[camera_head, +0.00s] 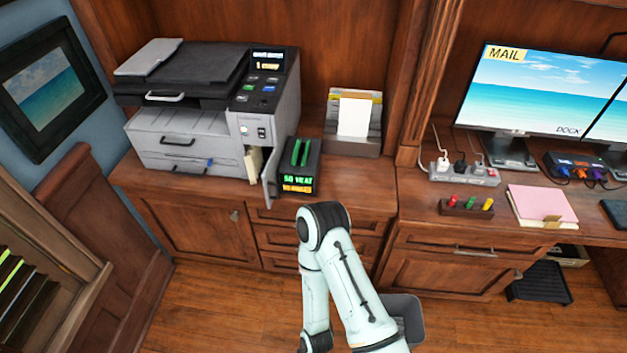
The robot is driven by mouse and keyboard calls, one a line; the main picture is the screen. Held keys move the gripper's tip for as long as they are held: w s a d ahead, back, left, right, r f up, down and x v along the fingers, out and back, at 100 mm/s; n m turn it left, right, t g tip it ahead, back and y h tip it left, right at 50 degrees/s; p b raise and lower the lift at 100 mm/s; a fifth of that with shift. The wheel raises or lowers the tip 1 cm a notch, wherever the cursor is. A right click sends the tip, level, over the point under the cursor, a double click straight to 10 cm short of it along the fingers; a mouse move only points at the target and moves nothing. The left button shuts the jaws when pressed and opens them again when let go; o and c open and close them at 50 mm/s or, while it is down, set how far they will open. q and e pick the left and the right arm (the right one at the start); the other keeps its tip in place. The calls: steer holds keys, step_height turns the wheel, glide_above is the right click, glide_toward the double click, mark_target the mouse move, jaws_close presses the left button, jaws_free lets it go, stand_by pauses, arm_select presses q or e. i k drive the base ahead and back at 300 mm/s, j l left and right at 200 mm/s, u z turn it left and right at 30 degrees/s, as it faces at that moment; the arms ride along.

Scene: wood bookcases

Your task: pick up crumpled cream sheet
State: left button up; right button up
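A cream sheet (254,163), which looks crumpled, sticks out of an opening at the lower right of the grey printer (185,140). A narrow grey door (270,179) stands open just right of the sheet. Only part of the sheet shows; the rest is inside the printer. One of my arms, white with a dark joint, rises from the bottom of the view in front of the cabinet drawers, and its visible links are apart from the sheet. Neither of my grippers shows.
A black box with green lit text (300,168) stands close right of the open door. A paper holder (354,122) is behind it. A power strip (464,173), pink folder (541,205) and monitor (540,90) are on the right desk. A grey bin (408,312) is partly hidden by my arm.

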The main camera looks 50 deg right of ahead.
mark_target(253, 162)
steer(key=z, duration=1.3)
steer(key=i+j, duration=0.1)
